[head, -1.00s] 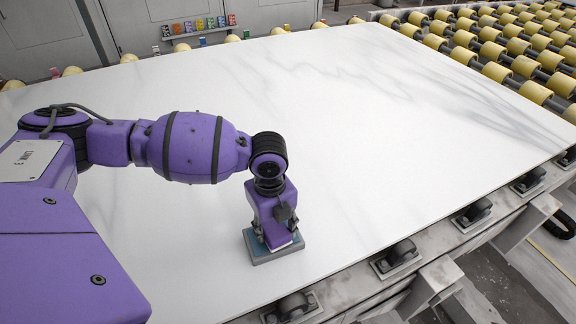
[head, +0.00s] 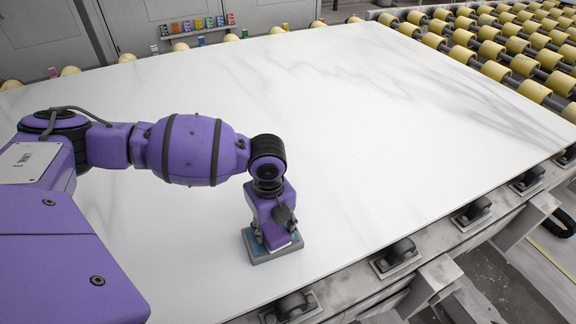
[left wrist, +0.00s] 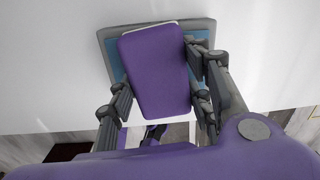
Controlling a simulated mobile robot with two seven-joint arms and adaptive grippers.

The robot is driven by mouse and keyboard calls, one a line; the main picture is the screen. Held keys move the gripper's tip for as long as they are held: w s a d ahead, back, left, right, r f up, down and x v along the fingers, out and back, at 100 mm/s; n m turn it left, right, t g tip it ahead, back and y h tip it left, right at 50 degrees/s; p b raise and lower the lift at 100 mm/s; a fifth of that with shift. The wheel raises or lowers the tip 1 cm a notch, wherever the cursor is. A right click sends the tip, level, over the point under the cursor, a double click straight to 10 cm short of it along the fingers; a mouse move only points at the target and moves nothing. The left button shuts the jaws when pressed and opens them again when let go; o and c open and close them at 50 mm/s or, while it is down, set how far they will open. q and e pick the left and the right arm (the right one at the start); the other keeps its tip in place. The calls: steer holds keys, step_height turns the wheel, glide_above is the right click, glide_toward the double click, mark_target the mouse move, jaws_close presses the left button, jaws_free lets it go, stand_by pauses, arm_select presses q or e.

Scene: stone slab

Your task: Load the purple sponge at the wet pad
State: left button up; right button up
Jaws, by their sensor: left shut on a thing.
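The purple sponge (left wrist: 158,68) fills the middle of the left wrist view, over the wet pad. The wet pad is a blue pad in a grey square tray (left wrist: 112,36), resting on the white slab. In the head view the wet pad (head: 262,258) lies near the slab's front edge, right under my left gripper (head: 272,236). My left gripper (left wrist: 160,84) is shut on the sponge, with fingers on both sides of it. Whether the sponge touches the pad cannot be told. In the head view the gripper mostly hides the sponge. My right gripper is not in view.
The white stone slab (head: 400,150) is wide and clear around the pad. Dark rollers (head: 395,256) line its front edge. Yellow rollers (head: 490,50) stand at the back right. Several small coloured items stand on a shelf (head: 198,32) behind the slab.

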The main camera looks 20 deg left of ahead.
mark_target(272, 227)
arm_select(q)
steer(key=shift+f, duration=0.2)
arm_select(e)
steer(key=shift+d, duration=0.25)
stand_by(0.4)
arm_select(q)
steer(key=shift+s+f, duration=0.1)
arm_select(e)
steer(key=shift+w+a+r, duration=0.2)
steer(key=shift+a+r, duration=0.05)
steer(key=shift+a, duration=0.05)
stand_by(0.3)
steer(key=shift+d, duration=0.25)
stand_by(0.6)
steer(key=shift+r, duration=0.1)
arm_select(q)
steer(key=shift+r+p, duration=0.9)
steer(key=shift+r, duration=0.5)
steer(key=shift+r+p, duration=1.05)
steer(key=shift+r, duration=1.15)
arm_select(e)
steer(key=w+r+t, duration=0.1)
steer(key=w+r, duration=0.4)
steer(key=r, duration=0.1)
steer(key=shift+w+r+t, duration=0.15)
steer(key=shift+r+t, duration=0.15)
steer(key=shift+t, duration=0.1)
